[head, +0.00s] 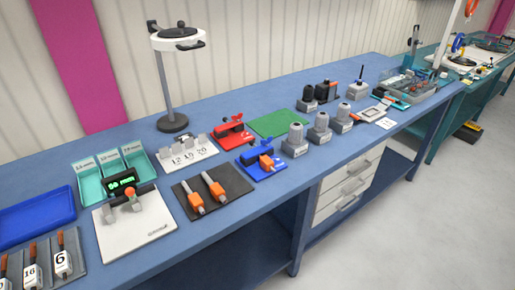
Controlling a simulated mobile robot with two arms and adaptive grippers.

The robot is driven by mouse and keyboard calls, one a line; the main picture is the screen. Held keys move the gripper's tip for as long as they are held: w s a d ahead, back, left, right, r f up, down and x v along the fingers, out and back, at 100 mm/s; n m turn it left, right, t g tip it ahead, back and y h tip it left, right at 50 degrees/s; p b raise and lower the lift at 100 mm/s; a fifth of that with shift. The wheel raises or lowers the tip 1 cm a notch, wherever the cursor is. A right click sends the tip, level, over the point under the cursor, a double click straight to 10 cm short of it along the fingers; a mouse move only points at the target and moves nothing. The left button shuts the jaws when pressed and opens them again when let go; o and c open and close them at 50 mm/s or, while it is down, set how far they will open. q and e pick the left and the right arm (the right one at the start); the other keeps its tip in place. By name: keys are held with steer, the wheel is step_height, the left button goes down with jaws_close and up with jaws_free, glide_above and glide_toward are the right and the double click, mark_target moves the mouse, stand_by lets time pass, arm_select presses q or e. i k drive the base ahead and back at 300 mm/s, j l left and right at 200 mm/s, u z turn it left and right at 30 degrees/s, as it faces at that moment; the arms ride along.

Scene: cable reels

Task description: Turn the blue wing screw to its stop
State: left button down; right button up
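A blue clamp-like fixture (254,157) sits on the blue workbench (285,196), right of the middle of the head view. An orange-ended part (266,162) lies across it. Neither of my grippers is in the head view.
A dark mat (228,181) with two orange-tipped tools lies left of the blue fixture. Grey bottle-like pieces (295,140) stand to its right, a green mat (275,122) behind. A display stand (122,184) and teal bins (107,164) are farther left.

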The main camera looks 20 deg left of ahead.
mark_target(263, 142)
steer(key=j+u, duration=0.35)
steer(key=j, duration=0.15)
steer(key=i+j+u, duration=0.1)
steer(key=j+u, duration=0.25)
steer(key=j, duration=0.15)
